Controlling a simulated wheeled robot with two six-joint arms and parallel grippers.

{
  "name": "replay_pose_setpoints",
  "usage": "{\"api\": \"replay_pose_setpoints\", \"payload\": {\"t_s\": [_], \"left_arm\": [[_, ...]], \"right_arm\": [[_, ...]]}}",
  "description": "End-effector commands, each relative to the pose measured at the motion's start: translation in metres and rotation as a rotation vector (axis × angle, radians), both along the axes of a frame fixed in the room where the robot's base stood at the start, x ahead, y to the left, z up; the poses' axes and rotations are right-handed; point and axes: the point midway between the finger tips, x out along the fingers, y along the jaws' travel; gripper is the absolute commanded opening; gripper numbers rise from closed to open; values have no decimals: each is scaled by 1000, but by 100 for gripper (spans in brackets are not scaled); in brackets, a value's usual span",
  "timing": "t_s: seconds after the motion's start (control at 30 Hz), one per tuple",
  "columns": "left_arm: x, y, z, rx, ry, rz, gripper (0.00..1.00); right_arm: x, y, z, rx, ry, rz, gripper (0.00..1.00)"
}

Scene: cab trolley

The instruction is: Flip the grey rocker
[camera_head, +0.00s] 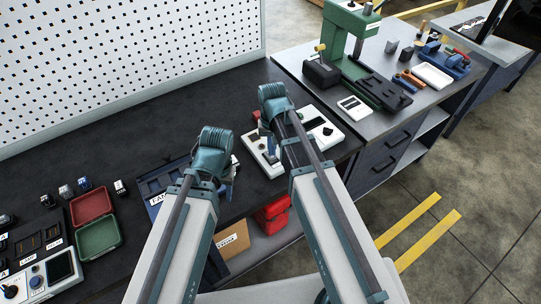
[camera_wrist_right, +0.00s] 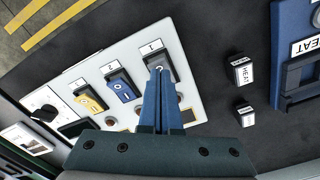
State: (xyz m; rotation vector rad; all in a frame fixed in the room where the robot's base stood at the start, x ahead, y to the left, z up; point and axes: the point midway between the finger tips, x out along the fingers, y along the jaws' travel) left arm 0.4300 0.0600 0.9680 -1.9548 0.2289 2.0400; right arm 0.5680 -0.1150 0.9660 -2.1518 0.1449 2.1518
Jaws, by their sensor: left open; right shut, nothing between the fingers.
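The grey rocker (camera_wrist_right: 156,62) sits in a dark frame under the label 1 on a white switch panel (camera_wrist_right: 182,88) in the right wrist view. A blue rocker (camera_wrist_right: 123,90) and a yellow rocker (camera_wrist_right: 92,102) stand in a row beside it. My right gripper (camera_wrist_right: 159,74) is shut and empty, with its fingertips at the grey rocker and covering part of it. I cannot tell if they touch. In the head view the panel (camera_head: 253,144) is partly hidden by my right arm. My left gripper (camera_head: 229,182) is open, left of the panel and apart from it.
Two small HEAT-labelled blocks (camera_wrist_right: 242,70) and a blue tray (camera_wrist_right: 290,90) lie beside the panel. A red tray (camera_head: 91,205) and a green tray (camera_head: 98,238) are at the left. A green press (camera_head: 347,40) stands at the back right.

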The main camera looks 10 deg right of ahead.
Motion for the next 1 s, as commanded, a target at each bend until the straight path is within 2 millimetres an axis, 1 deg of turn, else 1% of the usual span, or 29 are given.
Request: {"api": "replay_pose_setpoints", "payload": {"t_s": [0.83,1.0], "left_arm": [[0,0,-15,0,0,0,45],[0,0,-12,0,0,0,45]], "right_arm": [[0,0,-16,0,0,0,0],[0,0,-12,0,0,0,0]]}}
